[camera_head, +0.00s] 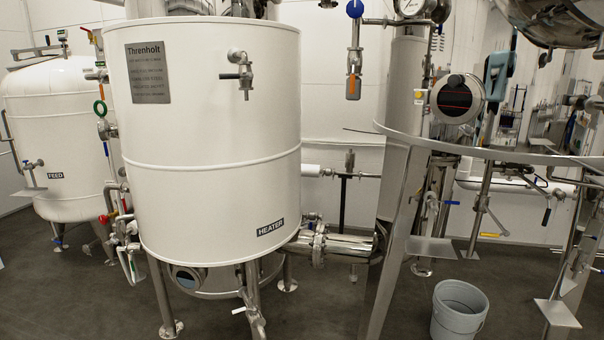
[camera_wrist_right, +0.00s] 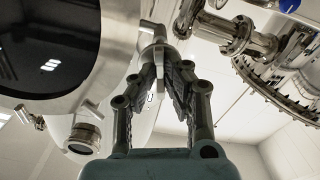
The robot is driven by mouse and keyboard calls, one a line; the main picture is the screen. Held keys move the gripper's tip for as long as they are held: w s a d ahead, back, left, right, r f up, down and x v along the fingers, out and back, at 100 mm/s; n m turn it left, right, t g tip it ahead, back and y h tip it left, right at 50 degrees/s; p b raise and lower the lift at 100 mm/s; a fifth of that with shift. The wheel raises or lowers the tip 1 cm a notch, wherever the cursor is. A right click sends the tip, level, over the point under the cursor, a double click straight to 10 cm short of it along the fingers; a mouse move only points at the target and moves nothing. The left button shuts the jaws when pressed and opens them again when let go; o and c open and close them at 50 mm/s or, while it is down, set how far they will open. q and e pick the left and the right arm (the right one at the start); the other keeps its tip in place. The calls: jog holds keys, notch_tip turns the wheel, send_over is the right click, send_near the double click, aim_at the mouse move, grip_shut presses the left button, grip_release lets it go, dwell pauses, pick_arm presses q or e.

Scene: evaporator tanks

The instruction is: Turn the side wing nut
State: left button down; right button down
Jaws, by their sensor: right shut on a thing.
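In the right wrist view, my right gripper (camera_wrist_right: 161,68) reaches up with both dark fingers closed around a small metal piece that appears to be the side wing nut (camera_wrist_right: 153,28). Its top shows just beyond the fingertips. In the head view the wing nut cannot be made out. My left gripper is in neither view.
In the head view, the white heater tank (camera_head: 205,200) fills the left middle, with the feed tank (camera_head: 60,140) behind it. A curved metal rail (camera_head: 480,152) spans the right. A grey bucket (camera_head: 459,312) stands on the floor. In the wrist view, flanged pipework (camera_wrist_right: 238,35) is close on the right.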

jog(key=shift+n, duration=1.1)
jog(key=shift+n, duration=1.1)
jog(key=shift+n, duration=1.1)
jog(key=shift+n, duration=1.1)
